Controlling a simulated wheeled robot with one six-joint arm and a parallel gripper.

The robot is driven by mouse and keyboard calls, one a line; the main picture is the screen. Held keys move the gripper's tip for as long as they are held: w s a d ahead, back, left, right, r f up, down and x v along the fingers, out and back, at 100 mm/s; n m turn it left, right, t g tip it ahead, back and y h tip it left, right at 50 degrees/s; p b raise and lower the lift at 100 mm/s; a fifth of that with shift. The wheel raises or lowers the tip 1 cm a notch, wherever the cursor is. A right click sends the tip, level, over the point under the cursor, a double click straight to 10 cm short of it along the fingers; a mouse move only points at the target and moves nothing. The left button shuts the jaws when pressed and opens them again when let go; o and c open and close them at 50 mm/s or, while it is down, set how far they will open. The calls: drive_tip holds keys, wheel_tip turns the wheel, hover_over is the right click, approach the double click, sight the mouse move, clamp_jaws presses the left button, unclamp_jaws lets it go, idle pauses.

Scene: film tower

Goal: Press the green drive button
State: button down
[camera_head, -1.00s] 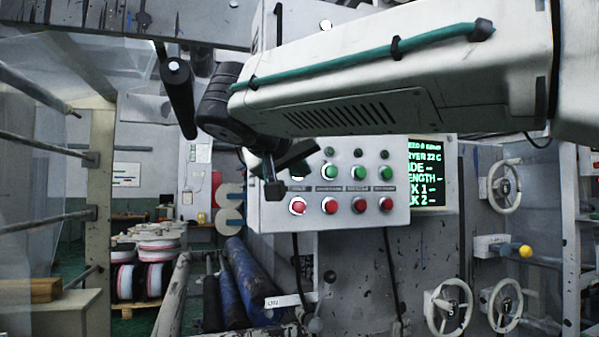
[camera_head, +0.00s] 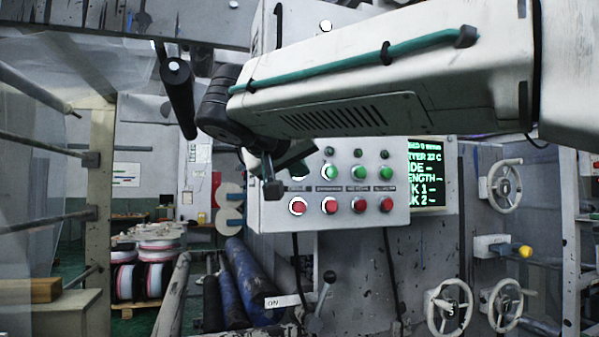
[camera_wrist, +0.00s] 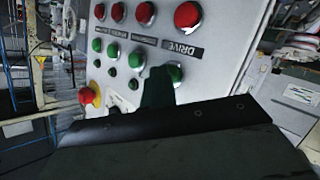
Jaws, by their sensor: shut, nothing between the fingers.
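The grey control panel (camera_head: 400,222) carries rows of green and red buttons. In the wrist view the green drive button (camera_wrist: 175,73) is a domed button in a metal ring, below the DRIVE label (camera_wrist: 174,48) and a red button (camera_wrist: 187,14). My gripper (camera_head: 273,188) is shut and empty at the panel's left side in the head view, where my arm hides most of the leftmost green button. In the wrist view the dark fingertips (camera_wrist: 158,84) overlap the left edge of the green drive button. I cannot tell whether they touch it.
A red emergency knob (camera_wrist: 86,96) sits on a yellow base. A lit display (camera_head: 426,175) adjoins the panel's right. Handwheels (camera_head: 449,307) are at the lower right, a black-knobbed lever (camera_head: 328,278) below the panel. Blue rolls (camera_head: 250,280) lie at lower left.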

drive_tip(key=shift+s, duration=0.1)
drive_tip(key=shift+s+d, duration=0.25)
drive_tip(key=shift+s, duration=0.45)
drive_tip(key=shift+s, duration=0.1)
drive_tip(key=s, duration=0.1)
drive_tip(key=s+d, duration=0.1)
drive_tip(key=s, duration=0.2)
drive_tip(key=shift+s+d, duration=0.3)
drive_tip(key=shift+n, duration=0.3)
idle(0.4)
